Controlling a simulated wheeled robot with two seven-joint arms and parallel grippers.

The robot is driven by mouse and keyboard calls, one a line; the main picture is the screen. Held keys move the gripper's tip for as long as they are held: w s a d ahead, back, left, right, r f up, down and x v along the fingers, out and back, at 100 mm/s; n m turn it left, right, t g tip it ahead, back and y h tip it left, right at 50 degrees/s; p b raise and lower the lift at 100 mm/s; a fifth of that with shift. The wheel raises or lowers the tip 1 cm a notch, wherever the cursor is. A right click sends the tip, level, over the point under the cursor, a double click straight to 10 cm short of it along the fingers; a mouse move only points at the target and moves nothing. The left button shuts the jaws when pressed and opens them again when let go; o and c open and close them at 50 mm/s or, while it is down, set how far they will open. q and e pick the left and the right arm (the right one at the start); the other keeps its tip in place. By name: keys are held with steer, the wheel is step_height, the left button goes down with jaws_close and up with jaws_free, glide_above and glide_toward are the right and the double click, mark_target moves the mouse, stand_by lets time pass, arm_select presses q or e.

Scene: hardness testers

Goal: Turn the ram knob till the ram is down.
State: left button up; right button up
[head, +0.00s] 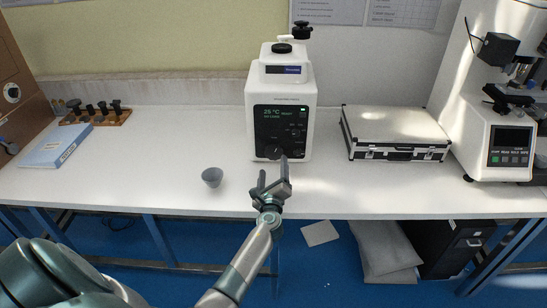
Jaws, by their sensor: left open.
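A white press-like machine (253,90) with a dark front panel stands at the middle of the bench. Its screen reads 25 °C. A dark round knob (273,152) sits low on the panel, partly behind my gripper; I take it for the ram knob. I cannot see the ram or tell its height. My left gripper (272,174) is in front of the machine, just below the knob in the picture. Its two fingers are apart, pointing toward the machine, with nothing seen between them. Whether a finger touches the knob is unclear. My right gripper is out of view.
A small grey cup (212,177) stands left of my gripper. A silver case (397,128) lies right of the machine, with a white tester (492,145) beyond it. A blue-white box (56,147) and a wooden rack (97,116) are at left. Bench is clear between.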

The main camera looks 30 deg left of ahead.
mark_target(274, 154)
arm_select(q)
steer(key=x, duration=0.7)
steer(key=shift+s, duration=0.1)
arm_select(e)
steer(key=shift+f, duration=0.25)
arm_select(q)
steer(key=c, duration=1.1)
steer(key=shift+o, duration=0.2)
steer(key=shift+f+n+b, duration=0.2)
steer(key=shift+n+b, duration=0.3)
steer(key=shift+b, duration=0.35)
steer(key=shift+r+n+b, duration=0.1)
steer(key=shift+n+b, duration=0.65)
steer(key=shift+n, duration=0.25)
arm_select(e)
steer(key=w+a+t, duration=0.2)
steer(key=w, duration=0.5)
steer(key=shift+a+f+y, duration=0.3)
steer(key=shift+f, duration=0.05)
